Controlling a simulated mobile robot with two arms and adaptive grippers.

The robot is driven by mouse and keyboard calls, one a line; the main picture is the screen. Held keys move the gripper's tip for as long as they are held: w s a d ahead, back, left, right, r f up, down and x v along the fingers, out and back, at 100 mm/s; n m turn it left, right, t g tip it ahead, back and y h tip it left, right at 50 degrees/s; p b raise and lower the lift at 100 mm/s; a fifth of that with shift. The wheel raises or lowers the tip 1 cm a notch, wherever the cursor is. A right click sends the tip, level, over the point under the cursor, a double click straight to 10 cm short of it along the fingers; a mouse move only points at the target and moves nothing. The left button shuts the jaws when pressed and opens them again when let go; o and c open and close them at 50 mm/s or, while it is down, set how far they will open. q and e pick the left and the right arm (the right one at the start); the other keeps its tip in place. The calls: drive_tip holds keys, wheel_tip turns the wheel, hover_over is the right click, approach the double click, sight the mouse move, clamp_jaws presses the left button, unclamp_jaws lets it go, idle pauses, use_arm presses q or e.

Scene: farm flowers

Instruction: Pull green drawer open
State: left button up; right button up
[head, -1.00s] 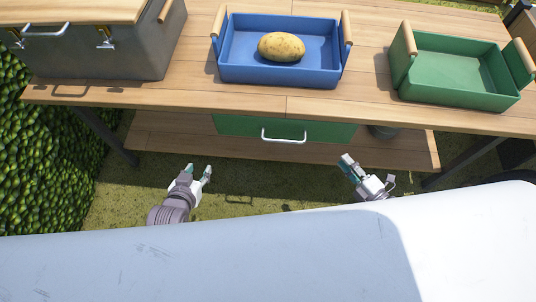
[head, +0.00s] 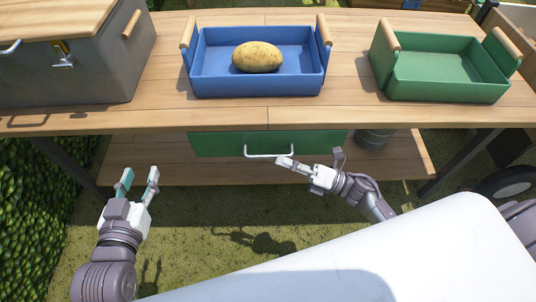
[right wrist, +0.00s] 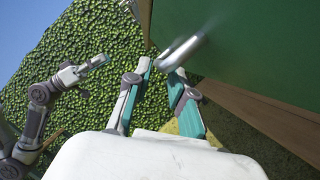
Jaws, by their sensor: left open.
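The green drawer (head: 215,144) hangs under the wooden table and looks shut. Its silver handle (head: 262,156) is on the front face. My right gripper (head: 282,162) is at the right end of the handle. In the right wrist view, the handle (right wrist: 187,48) reaches down to the tips of my right gripper (right wrist: 158,70), whose fingers are apart. Whether a finger touches the handle is unclear. The drawer front (right wrist: 250,45) fills the upper right there. My left gripper (head: 138,173) is open and empty, low and left of the drawer.
On the table (head: 235,115) stand a blue tray (head: 257,85) with a potato (head: 257,57), a green tray (head: 440,90) and a grey box (head: 90,75). A lower shelf (head: 160,165) lies beneath. A hedge (head: 30,210) is at left. Grass in front is open.

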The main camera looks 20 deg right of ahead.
sight(268, 155)
drive_tip(key=shift+x, duration=2.35)
clamp_jaws()
